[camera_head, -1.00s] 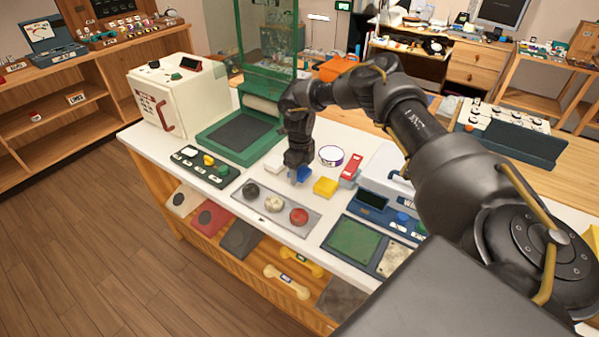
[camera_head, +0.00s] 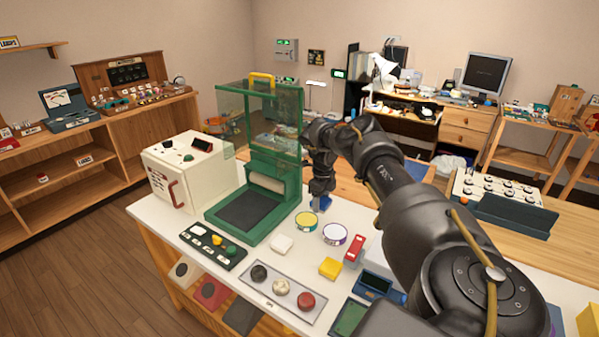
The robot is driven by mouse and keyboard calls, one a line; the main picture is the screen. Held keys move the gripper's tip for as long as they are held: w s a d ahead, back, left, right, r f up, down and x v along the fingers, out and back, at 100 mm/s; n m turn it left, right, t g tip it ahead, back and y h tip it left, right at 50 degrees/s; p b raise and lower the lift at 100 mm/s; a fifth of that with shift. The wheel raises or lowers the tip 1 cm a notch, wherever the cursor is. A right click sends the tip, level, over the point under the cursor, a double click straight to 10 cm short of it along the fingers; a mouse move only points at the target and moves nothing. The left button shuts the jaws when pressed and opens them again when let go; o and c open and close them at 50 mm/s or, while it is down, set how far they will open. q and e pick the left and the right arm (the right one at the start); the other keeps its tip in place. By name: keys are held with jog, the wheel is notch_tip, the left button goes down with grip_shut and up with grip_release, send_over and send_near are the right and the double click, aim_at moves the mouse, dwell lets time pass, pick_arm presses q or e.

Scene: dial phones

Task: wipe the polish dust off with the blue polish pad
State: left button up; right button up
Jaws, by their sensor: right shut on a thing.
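My right gripper (camera_head: 321,192) comes in from the right and points down, shut on the blue polish pad (camera_head: 321,203). The pad is at the back of the white counter, beside the green-framed machine and behind two round tins. Whether the pad touches the counter I cannot tell. A yellow-rimmed tin (camera_head: 306,221) and a purple-rimmed tin (camera_head: 335,234) stand just in front of it. A white pad (camera_head: 281,243) and a yellow pad (camera_head: 330,267) lie nearer the front. I cannot make out polish dust clearly. My left gripper is not in view.
The green machine (camera_head: 255,222) has a dark plate, a roller and a clear hood. A grey tray (camera_head: 262,298) holds black, white and red round pieces. A red block (camera_head: 354,250) and a cream machine (camera_head: 185,178) are also on the counter.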

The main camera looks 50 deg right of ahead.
jog(key=shift+s+d+r, duration=0.1)
jog(key=shift+d, duration=0.15)
jog(key=shift+o, duration=1.4)
jog(key=shift+c, duration=0.8)
jog(key=shift+a, duration=0.15)
jog(key=a+f+n, duration=0.3)
jog(key=a+n, duration=0.2)
jog(key=a, duration=0.4)
jog(key=a+f+n+b, duration=0.1)
jog(key=a+f+n, duration=0.2)
jog(key=a, duration=0.5)
jog(key=a+f+n+b, duration=0.1)
jog(key=a+f+n, duration=0.2)
jog(key=a+n, duration=0.3)
jog(key=shift+s+a+n, duration=0.2)
jog(key=shift+a+n, duration=0.1)
jog(key=shift+a, duration=1.55)
jog(key=s+a+n+b, duration=0.1)
jog(key=s+a+n, duration=0.4)
jog(key=a+n, duration=0.2)
jog(key=s+a+n, duration=0.5)
jog(key=a+n, duration=0.2)
jog(key=a, duration=0.5)
jog(key=shift+s+a+r+b, duration=0.15)
jog(key=shift+a+r+b, duration=0.1)
jog(key=shift+r+b, duration=0.15)
